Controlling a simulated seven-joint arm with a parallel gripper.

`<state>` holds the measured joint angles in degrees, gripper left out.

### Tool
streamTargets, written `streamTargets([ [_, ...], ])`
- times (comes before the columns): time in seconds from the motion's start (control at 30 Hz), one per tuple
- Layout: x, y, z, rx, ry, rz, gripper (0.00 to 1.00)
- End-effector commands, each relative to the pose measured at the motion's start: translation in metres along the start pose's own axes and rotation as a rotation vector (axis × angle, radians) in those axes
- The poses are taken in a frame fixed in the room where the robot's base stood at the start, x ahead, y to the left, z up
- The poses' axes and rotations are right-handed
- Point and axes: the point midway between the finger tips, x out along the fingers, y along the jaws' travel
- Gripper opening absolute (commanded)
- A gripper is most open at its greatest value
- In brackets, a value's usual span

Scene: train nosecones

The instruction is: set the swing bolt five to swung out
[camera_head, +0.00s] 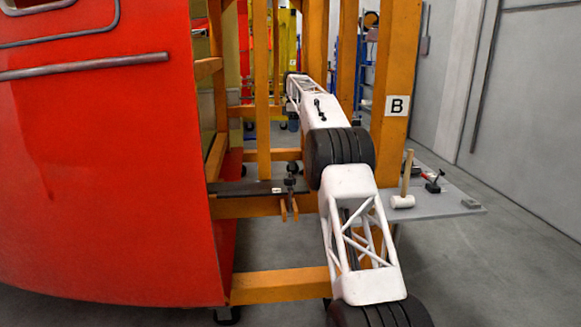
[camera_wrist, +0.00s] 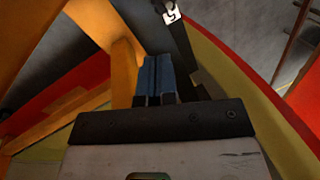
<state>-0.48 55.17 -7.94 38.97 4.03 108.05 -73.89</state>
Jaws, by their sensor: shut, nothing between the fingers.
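In the wrist view a white tag with the number 5 (camera_wrist: 171,13) sits on a dark bar (camera_wrist: 184,50) running down from the top edge. My gripper (camera_wrist: 157,62) shows there as two blue fingers side by side, shut and empty. Its tips lie just left of the dark bar, below the tag; I cannot tell whether they touch it. I cannot make out the number five bolt itself or its position. In the head view my gripper is hidden at the far end of my white arm. A dark clamp-like bolt fitting (camera_head: 290,184) sits on a frame crossbar; its small tag is unreadable.
The red nosecone (camera_head: 100,170) fills the left of the head view. Orange frame posts (camera_head: 396,80), one marked B, stand close to my arm. A grey shelf (camera_head: 450,205) at right holds a mallet (camera_head: 404,190) and small tools. Orange beams (camera_wrist: 121,60) crowd the wrist view's left.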

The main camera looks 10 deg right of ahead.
Motion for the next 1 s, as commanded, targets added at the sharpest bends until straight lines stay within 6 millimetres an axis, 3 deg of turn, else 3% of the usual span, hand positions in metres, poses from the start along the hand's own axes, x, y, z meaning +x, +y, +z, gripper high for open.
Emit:
streamTargets([
  [0.4, 0.032, 0.037, -0.01, -0.097, -0.004, -0.035, 0.0],
  [1.0, 0.039, 0.044, -0.011, -0.121, -0.005, -0.043, 0.0],
])
